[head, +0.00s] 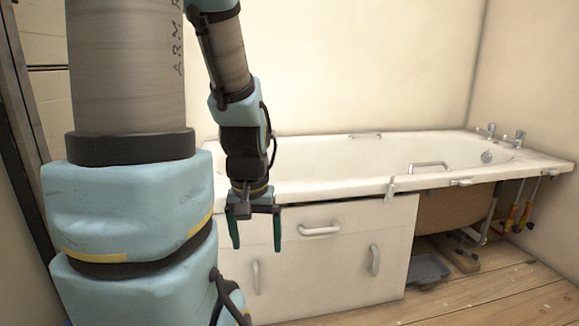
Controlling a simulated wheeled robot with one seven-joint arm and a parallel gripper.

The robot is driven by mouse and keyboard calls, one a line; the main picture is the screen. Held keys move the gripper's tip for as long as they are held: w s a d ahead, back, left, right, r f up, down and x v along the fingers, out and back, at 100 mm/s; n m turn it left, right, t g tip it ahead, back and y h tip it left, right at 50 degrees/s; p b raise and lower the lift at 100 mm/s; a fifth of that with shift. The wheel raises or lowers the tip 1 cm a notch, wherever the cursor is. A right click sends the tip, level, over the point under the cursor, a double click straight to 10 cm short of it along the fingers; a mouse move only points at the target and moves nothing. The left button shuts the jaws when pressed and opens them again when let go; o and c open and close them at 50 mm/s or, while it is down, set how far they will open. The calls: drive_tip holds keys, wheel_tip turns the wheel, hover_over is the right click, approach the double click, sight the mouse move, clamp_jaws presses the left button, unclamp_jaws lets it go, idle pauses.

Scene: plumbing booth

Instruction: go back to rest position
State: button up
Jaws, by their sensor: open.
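My gripper (255,231) hangs pointing down at the end of my arm, left of the picture's middle. Its two dark green fingers are apart, with nothing between them. It is in front of the white panel (345,270) with handles on the bathtub's front, left of the upper horizontal handle (319,230). My arm hides the left end of the bathtub.
A white bathtub (330,178) stands along the back wall, with taps (502,135) at its right end. Its right underside is open, showing pipes, tools with red and yellow handles (519,217) and a grey tray (428,269). Wooden floor (500,300) is clear at front right.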

wheel_tip(320, 180, up, 33)
drive_tip(key=p, duration=3.1)
